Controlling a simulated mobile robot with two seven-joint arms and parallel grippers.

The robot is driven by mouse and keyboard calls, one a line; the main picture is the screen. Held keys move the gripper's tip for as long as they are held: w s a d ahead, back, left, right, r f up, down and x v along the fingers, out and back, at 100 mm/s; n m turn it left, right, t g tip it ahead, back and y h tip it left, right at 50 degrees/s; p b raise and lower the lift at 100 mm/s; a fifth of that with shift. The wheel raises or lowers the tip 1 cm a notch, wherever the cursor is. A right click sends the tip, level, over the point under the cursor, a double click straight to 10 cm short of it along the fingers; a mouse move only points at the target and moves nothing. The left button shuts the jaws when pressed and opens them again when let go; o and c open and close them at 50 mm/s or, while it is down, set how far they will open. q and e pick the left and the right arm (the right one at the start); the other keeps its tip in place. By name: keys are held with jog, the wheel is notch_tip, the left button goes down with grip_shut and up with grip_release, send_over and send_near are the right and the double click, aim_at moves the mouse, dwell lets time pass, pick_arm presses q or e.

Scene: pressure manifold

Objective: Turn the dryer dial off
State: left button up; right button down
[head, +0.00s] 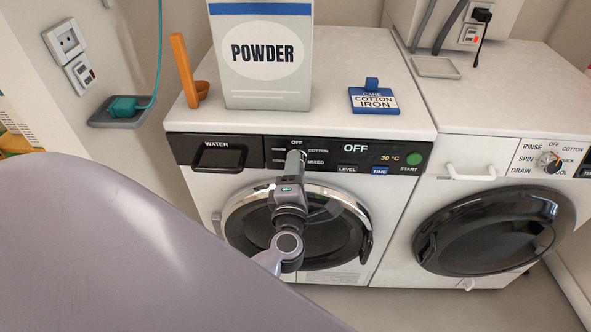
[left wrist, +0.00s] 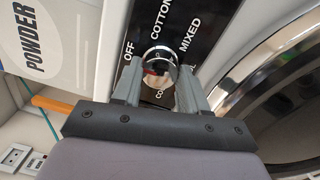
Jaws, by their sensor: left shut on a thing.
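The dryer is the left white machine (head: 195,185), with a black panel and a drawer marked WATER. Its display (head: 356,147) reads OFF, with 30 °C beside it. The dryer dial (left wrist: 158,57) is a round chrome knob in the left wrist view, among the labels OFF, COTTON and MIXED. My left gripper (head: 296,158) is at the panel and covers most of the dial in the head view. In the left wrist view its fingers (left wrist: 158,88) are on either side of the dial, shut on it. I cannot tell the dial's pointer direction. My right gripper is not in view.
A powder box (head: 262,85), an orange scoop (head: 184,70) and a blue-and-white care card (head: 374,100) are on the dryer top. The washer (head: 400,240) with its own dial (head: 547,161) stands at the right. The dryer's round door (head: 335,250) lies below the panel.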

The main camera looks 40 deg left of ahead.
pick_arm(q)
jog(key=shift+f, duration=0.1)
jog(key=o, duration=1.1)
jog(key=shift+c, duration=0.2)
